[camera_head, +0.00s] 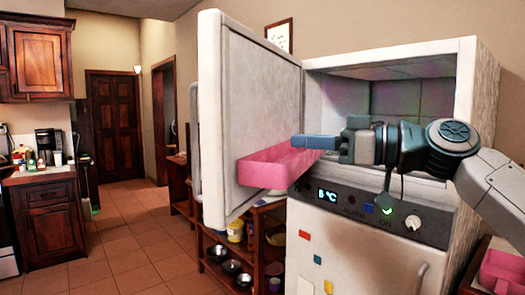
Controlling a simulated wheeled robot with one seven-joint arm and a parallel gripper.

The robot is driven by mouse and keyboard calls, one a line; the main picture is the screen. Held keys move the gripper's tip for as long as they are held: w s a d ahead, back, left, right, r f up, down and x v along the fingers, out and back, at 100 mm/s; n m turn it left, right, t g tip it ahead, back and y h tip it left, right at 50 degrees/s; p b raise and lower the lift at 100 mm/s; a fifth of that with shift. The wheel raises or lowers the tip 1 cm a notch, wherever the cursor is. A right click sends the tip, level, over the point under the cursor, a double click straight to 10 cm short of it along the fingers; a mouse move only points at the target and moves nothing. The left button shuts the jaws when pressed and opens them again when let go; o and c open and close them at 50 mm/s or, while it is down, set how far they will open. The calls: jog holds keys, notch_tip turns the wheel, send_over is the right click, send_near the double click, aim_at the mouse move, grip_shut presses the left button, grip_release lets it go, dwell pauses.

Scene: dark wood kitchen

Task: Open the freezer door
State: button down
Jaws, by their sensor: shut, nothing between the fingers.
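The white freezer (486,95) stands at the right with its upper door (222,120) swung wide open to the left. The open compartment (400,97) shows pale inner walls and looks empty where visible. A pink shelf bin (268,172) is fixed to the door's inner side. My gripper (300,141) is shut and empty, pointing left across the front of the opening. Its tip overlaps the door's inner side near the pink bin; I cannot tell whether it touches. My arm hides part of the compartment's lower area.
Below the compartment is a dark control panel (340,203) with a display and knob. A wooden shelf (212,238) with bowls stands under the door. A pink container (503,270) sits at lower right. The tiled floor (135,240) at left is clear.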

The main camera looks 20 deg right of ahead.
aim_at(221, 137)
jog(key=p+x, duration=0.1)
jog(key=x, duration=1.2)
jog(key=shift+w+a, duration=0.15)
jog(key=shift+a, duration=0.05)
jog(key=shift+a, duration=0.2)
